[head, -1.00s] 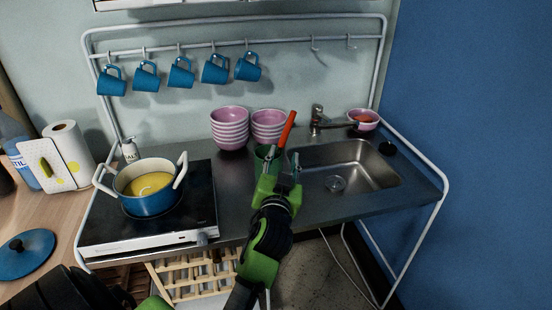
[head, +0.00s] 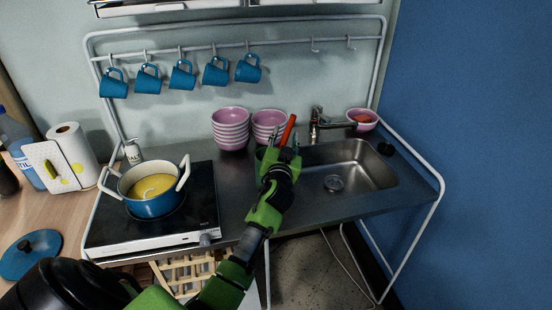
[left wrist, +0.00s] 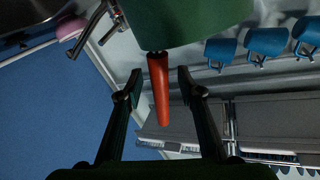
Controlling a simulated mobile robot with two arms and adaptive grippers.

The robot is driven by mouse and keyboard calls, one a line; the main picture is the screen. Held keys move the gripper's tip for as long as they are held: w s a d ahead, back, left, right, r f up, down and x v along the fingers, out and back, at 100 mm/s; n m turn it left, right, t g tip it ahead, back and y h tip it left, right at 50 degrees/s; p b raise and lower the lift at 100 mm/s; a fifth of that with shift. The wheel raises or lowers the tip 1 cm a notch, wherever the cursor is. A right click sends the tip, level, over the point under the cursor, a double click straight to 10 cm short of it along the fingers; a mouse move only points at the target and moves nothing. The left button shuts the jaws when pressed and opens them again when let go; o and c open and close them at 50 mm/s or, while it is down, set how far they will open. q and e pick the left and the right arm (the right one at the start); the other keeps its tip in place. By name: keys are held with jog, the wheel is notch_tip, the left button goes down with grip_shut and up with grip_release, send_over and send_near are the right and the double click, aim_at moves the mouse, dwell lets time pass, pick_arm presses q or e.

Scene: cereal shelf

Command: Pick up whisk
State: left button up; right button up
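The whisk shows as a red handle (head: 288,130) that sticks up, tilted, between the sink and the pink bowls. In the left wrist view the red handle (left wrist: 159,98) comes out of a dark green container (left wrist: 185,22). The whisk's head is hidden. My left gripper (head: 281,156) is at the handle in the head view and hides most of the container. In the left wrist view its two fingers (left wrist: 160,80) are apart, one on each side of the handle, with gaps on both sides. My right gripper is not in view.
Stacked pink bowls (head: 231,128) stand behind and left of the gripper. The sink (head: 350,165) with its faucet (head: 316,122) lies to the right. A blue pot (head: 152,202) sits on the stove (head: 195,225) at left. Blue mugs (head: 181,75) hang above.

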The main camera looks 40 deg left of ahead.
pick_arm(q)
jog(key=shift+w, duration=0.1)
grip_shut()
jog(key=shift+r, duration=0.1)
